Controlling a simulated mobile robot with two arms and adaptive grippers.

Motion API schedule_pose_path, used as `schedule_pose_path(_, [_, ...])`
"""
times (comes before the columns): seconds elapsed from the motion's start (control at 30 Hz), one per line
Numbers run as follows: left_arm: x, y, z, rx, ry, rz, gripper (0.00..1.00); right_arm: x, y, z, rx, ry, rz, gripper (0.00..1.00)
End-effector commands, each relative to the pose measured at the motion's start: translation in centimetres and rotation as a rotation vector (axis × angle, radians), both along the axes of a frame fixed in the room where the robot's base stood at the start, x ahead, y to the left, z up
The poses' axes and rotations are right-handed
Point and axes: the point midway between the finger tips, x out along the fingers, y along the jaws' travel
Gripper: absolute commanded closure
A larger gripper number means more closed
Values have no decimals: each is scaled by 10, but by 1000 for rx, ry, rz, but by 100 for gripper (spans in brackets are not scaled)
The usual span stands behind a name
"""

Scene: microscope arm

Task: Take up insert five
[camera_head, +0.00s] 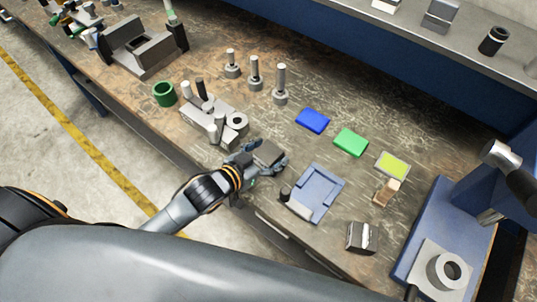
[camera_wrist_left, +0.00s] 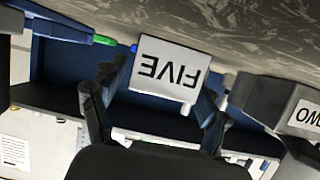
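Insert five (camera_head: 268,153) is a grey block near the table's front edge in the head view. In the left wrist view its white face (camera_wrist_left: 170,72) reads FIVE upside down. My left gripper (camera_head: 260,162) has its fingers on both sides of it. My right gripper is not in view.
A grey fixture with pegs (camera_head: 215,115) stands just behind left of the gripper. A blue-grey tray (camera_head: 322,186) lies close on the right. Blue (camera_head: 312,120) and green (camera_head: 350,142) tiles lie behind. A block labelled TWO (camera_wrist_left: 290,105) shows in the wrist view.

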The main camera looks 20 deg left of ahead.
Motion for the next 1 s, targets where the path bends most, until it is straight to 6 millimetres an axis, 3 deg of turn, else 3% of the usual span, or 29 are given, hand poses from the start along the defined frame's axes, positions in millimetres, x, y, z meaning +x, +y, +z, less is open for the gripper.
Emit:
schedule_pose_path(0.03, [0,0,0,0,0,0,44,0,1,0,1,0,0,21])
schedule_pose_path(0.07, [0,0,0,0,0,0,50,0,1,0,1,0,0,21])
schedule_pose_path(0.3, [0,0,0,0,1,0,98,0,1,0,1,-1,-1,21])
schedule_pose_path(0.67, [2,0,7,-3,-10,0,100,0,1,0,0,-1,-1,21])
schedule_pose_path(0.93, [2,0,37,-4,-16,-2,100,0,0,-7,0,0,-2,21])
schedule_pose_path(1.0, [-3,9,46,0,-14,-1,100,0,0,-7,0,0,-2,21])
